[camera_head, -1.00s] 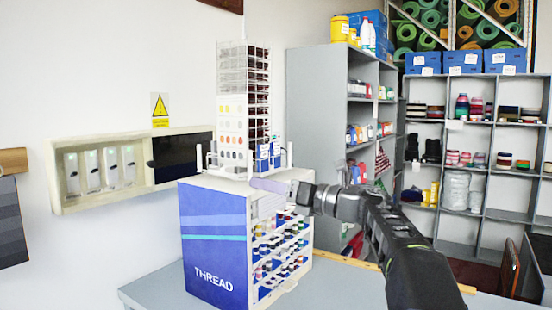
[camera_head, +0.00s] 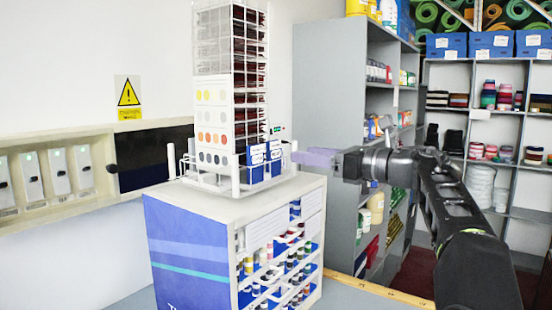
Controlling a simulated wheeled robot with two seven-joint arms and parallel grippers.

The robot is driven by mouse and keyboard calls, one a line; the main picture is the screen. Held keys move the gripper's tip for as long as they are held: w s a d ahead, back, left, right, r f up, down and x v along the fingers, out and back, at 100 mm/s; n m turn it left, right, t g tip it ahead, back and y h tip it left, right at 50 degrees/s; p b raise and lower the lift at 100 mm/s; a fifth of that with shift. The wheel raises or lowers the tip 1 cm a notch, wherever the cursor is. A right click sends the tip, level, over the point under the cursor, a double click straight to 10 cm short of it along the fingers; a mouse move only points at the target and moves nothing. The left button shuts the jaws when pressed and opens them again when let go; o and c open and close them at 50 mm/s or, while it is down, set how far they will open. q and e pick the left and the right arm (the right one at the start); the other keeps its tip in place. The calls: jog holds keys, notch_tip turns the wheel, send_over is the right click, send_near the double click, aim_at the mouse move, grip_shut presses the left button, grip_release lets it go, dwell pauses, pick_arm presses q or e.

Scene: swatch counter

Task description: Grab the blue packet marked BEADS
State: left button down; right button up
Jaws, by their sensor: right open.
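Small blue packets with white labels hang low on the right side of the swatch rack, one on the left (camera_head: 256,160) and one on the right (camera_head: 274,157). Their lettering is too small to read, so I cannot tell which is marked BEADS. My right gripper (camera_head: 298,157) comes in from the right, its pale lavender fingers pointing left at about packet height. It is open and empty, with its tips just right of the right packet in the picture. I cannot tell the depth gap. My left gripper is out of view.
The tall swatch rack (camera_head: 212,118) stands on the blue and white thread cabinet (camera_head: 190,245), which holds several spools. A grey shelf unit (camera_head: 330,85) is behind my right arm. A wall panel with switches (camera_head: 95,172) is at the left.

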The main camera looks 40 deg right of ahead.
aim_at(277, 151)
jog(key=shift+a, duration=0.1)
jog(key=shift+p+x, duration=0.45)
jog(key=shift+x, duration=0.8)
jog(key=p+x, duration=0.2)
jog(key=x, duration=0.3)
jog(key=shift+w+p, duration=0.1)
jog(key=shift+p, duration=0.25)
jog(key=shift+f, duration=0.1)
